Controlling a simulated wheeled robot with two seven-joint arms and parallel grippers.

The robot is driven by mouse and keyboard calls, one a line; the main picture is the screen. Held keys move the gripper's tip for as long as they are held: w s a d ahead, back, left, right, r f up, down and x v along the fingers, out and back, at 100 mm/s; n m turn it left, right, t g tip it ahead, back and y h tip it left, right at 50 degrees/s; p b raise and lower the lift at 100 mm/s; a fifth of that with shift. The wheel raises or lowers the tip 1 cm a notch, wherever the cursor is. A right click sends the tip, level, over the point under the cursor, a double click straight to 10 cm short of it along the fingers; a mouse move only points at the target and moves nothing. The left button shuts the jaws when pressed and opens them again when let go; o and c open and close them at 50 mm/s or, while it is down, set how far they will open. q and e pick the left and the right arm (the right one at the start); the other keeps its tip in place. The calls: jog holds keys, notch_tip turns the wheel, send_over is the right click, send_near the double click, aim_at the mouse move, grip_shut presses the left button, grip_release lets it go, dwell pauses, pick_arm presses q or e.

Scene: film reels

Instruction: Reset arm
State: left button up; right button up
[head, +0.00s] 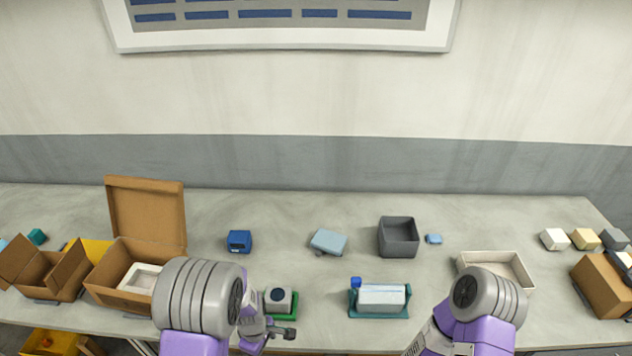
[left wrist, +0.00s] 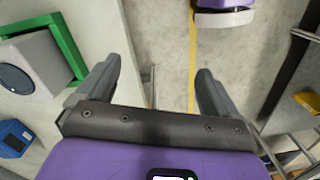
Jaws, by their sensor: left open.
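My left gripper (head: 284,333) is low in the head view, near the front edge of the table, beside a grey box-shaped device with a dark round lens (head: 278,298) on a green base. In the left wrist view its two grey fingers (left wrist: 155,88) are spread apart with nothing between them. That device also shows at the upper left of the left wrist view (left wrist: 28,72), apart from the fingers. My right arm (head: 482,310) comes in at the lower right of the head view; its fingers do not show.
The table (head: 310,210) holds open cardboard boxes (head: 150,265) at left, a blue block (head: 239,241), a light blue device (head: 328,242), a dark grey bin (head: 398,238), a teal-based device (head: 380,298) and a white tray (head: 510,268). The back strip is mostly clear.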

pick_arm(q)
jog(key=s+d+f+m+h+b, duration=0.2)
jog(key=s+f+m+b, duration=0.2)
jog(key=f, duration=0.5)
jog(key=s+d+f+m+t+h+b, duration=0.1)
jog(key=s+d+f+m+b, duration=0.1)
jog(key=s+f+m+b, duration=0.3)
jog(key=s+f+m, duration=0.2)
jog(key=s+f, duration=0.2)
jog(key=f, duration=0.1)
jog(key=shift+d+h, duration=0.3)
jog(key=shift+h, duration=0.1)
pick_arm(e)
notch_tip(320, 180, down, 10)
jog(key=shift+s, duration=0.4)
pick_arm(q)
jog(key=shift+c, duration=0.4)
pick_arm(e)
jog(key=shift+r, duration=0.1)
jog(key=shift+c, duration=0.5)
